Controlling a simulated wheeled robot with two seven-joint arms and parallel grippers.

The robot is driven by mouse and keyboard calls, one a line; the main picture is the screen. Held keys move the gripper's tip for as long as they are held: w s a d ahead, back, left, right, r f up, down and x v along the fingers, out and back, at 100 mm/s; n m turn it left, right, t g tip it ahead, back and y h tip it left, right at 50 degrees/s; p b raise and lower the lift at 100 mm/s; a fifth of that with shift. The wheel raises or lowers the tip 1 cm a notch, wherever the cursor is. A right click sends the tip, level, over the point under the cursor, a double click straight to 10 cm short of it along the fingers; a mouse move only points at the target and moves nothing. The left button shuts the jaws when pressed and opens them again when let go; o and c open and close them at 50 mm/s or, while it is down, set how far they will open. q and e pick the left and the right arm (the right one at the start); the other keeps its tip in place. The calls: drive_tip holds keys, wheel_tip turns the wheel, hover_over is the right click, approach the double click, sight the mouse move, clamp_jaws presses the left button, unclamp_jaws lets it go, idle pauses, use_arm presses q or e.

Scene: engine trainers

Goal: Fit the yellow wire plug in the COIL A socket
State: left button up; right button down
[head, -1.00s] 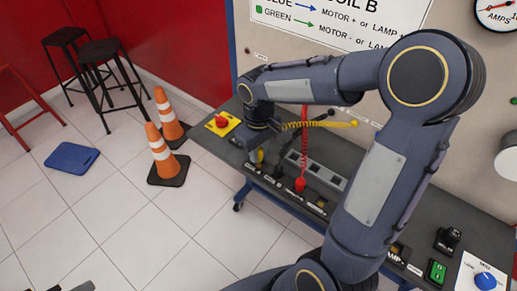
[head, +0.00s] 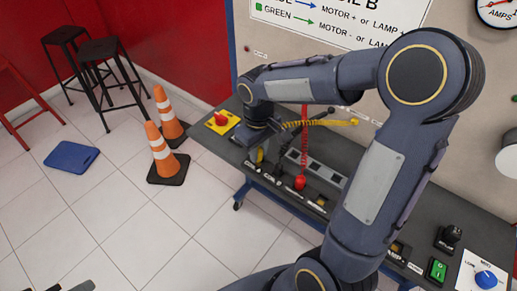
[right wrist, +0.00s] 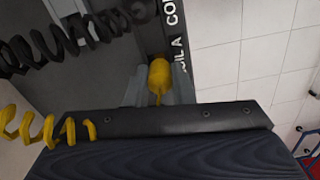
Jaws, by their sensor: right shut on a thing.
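The yellow wire plug (right wrist: 159,76) is between the fingers of my right gripper (right wrist: 158,88), which is shut on it. In the head view the plug (head: 260,156) shows as a small yellow patch under my right wrist, at the left end of the bench. The COIL A label (right wrist: 180,48) is just beyond the plug in the right wrist view. The socket itself is hidden, so I cannot tell whether the plug touches it. The yellow coiled wire (head: 320,123) stretches right from the wrist. A small part of my left gripper (head: 80,287) may show at the bottom edge.
A red plug (head: 300,182) with a red coiled wire stands on the dark bench right of my gripper. A black coiled wire (right wrist: 75,32) runs close beside the plug. A red button on a yellow box (head: 222,120) is behind left. Orange cones (head: 160,155) stand on the floor.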

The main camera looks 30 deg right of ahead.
drive_tip(key=shift+f+b, duration=0.35)
drive_tip(key=shift+f, duration=0.2)
drive_tip(key=c, duration=1.5)
unclamp_jaws()
drive_tip(key=shift+r, duration=0.15)
drive_tip(key=shift+r+p, duration=2.3)
drive_tip(key=shift+r, duration=0.3)
drive_tip(key=shift+r+p, duration=0.7)
drive_tip(key=shift+r, duration=0.15)
